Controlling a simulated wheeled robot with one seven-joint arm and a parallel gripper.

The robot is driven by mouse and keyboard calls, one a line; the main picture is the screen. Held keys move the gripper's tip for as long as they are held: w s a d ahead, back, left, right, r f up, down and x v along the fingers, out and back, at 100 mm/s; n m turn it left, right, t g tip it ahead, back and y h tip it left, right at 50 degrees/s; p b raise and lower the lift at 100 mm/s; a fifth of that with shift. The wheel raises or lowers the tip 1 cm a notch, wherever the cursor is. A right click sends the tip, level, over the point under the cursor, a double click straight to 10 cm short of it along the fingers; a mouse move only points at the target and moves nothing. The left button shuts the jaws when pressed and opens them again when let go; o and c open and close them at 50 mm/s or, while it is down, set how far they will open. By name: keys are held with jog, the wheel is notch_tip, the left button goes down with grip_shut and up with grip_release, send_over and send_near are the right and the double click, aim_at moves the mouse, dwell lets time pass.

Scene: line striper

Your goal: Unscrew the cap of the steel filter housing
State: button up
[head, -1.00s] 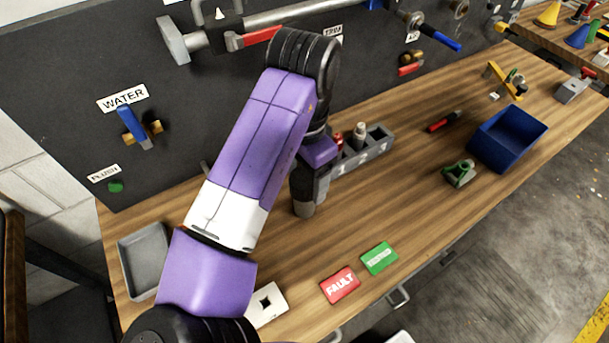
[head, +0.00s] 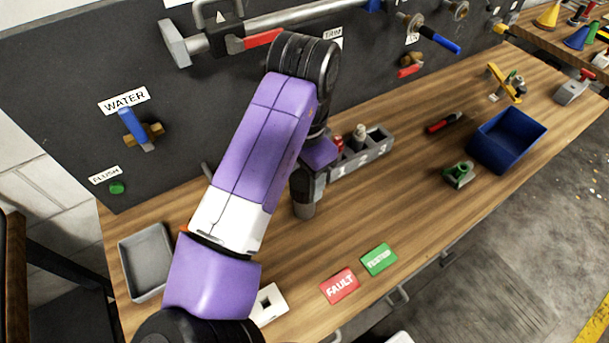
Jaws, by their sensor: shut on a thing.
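My gripper (head: 306,188) points down over the bench, just left of the grey rack, and is shut at the top of a short grey steel cylinder, which I take for the filter housing (head: 303,210). Only the cylinder's lower part shows, upright on the wood. Its cap is hidden behind my gripper, so I cannot see the thread or any gap. My purple and white arm reaches in from the lower left.
The grey rack (head: 345,165) holds a steel-topped piece (head: 359,134) and a red one. A blue bin (head: 508,140), a green fixture (head: 458,174) and a red-and-black tool (head: 444,122) lie to the right. FAULT (head: 340,286) and green (head: 379,259) plates lie in front.

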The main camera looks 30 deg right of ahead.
jog(key=shift+r+n+p, duration=0.3)
jog(key=shift+n+p, duration=0.65)
jog(key=shift+n, duration=0.05)
jog(key=shift+f+n+p, duration=0.1)
jog(key=shift+n+p, duration=0.45)
jog(key=shift+n, duration=0.45)
jog(key=shift+f, duration=0.15)
jog(key=n+p, duration=0.2)
jog(key=shift+r+n, duration=0.25)
jog(key=shift+n, duration=0.05)
jog(key=shift+n+p, duration=0.8)
jog(key=shift+n, duration=0.1)
jog(key=shift+f+n, duration=0.25)
jog(key=shift+n, duration=0.05)
